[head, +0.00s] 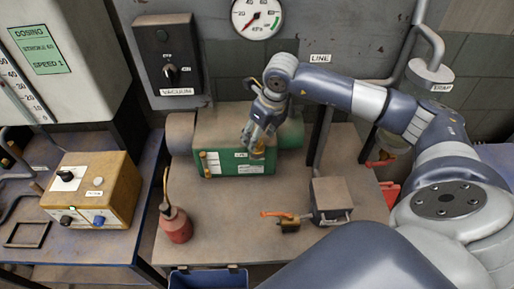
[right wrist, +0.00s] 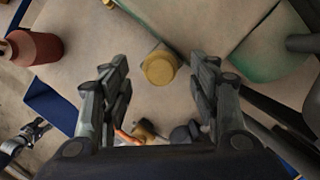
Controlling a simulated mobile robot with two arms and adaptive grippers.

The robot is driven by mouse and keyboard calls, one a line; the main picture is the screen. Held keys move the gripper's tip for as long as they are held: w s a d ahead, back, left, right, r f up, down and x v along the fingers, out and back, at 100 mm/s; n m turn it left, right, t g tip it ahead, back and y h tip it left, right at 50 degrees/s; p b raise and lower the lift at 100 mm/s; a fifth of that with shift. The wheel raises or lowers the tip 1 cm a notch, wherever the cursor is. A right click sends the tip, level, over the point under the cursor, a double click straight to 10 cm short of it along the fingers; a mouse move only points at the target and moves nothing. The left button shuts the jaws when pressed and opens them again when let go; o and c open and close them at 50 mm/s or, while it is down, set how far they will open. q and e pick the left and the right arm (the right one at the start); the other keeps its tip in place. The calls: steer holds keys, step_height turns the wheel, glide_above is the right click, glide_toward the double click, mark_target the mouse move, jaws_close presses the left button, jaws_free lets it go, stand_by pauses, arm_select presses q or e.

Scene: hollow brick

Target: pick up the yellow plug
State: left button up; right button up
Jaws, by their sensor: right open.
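The yellow plug (head: 257,152) is at the front of the green pump (head: 230,128), partly hidden by my right gripper. It also shows in the right wrist view as a round yellow cap (right wrist: 159,66). My right gripper (head: 251,136) is open and comes down over the pump's front right. In the right wrist view its fingers (right wrist: 162,66) stand on either side of the plug, with a visible gap at each side. My left gripper (right wrist: 36,130) shows small at the lower left of the right wrist view, away from the plug; its jaw opening is unclear.
A red oil can (head: 175,223) stands left on the bench (head: 226,225). A grey box with an orange lever (head: 278,214) is at the front right. A blue bin (head: 208,280) is at the front edge. A grey panel with a gauge (head: 257,17) rises behind.

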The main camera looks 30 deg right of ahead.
steer(key=b+x, duration=0.1)
steer(key=x, duration=0.1)
steer(key=shift+f, duration=0.45)
steer(key=shift+w+f, duration=0.1)
steer(key=c, duration=0.9)
